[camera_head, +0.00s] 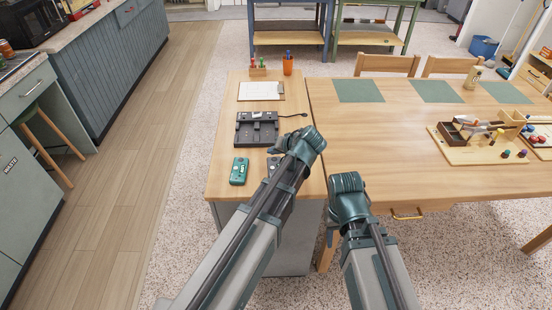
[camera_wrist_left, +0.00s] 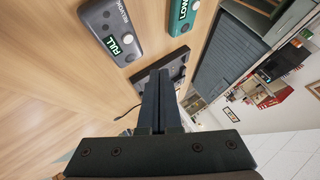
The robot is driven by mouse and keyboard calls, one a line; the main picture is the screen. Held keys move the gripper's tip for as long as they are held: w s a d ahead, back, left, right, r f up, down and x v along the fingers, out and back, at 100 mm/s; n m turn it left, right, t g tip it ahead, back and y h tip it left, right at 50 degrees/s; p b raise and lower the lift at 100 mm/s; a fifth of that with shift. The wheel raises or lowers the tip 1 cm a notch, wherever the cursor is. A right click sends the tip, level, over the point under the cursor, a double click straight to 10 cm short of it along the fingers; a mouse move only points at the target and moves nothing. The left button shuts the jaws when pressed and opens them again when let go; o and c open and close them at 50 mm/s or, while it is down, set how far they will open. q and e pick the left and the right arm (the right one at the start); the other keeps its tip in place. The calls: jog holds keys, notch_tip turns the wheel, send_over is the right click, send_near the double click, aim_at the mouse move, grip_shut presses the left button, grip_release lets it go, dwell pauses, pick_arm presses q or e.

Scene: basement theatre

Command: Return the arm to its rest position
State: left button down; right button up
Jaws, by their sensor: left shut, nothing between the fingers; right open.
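My left arm reaches up from the bottom of the head view, and its dark gripper (camera_head: 283,142) is largely hidden behind the green joint. In the left wrist view the left gripper's fingers (camera_wrist_left: 159,78) are together and empty, above the desk. My right arm is folded at the desk's front edge; only a dark part of its gripper (camera_head: 332,230) shows below the green joint.
On the desk (camera_head: 226,130), a green device (camera_head: 239,171), marked LOW in the wrist view (camera_wrist_left: 180,15), lies beside a dark device marked FULL (camera_wrist_left: 112,30). Behind them are a black dock (camera_head: 256,130), clipboard (camera_head: 261,91) and orange cup (camera_head: 288,65). A wooden tool tray (camera_head: 450,150) is at right.

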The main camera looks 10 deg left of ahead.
pick_arm(q)
jog(key=s+d+f+m+g+h+p, duration=0.1)
jog(key=s+d+f+m+g+h, duration=0.1)
jog(key=s+d, duration=0.4)
jog(key=s+d+f+m+g+h+p, duration=0.1)
jog(key=s+d, duration=0.5)
jog(key=s, duration=1.1)
jog(key=f+m+g+h, duration=0.1)
jog(key=m+g+h, duration=0.1)
jog(key=h, duration=0.1)
jog(key=shift+d+g+p, duration=0.25)
jog(key=shift+g+p, duration=0.05)
jog(key=shift+g, duration=0.1)
dwell(0.5)
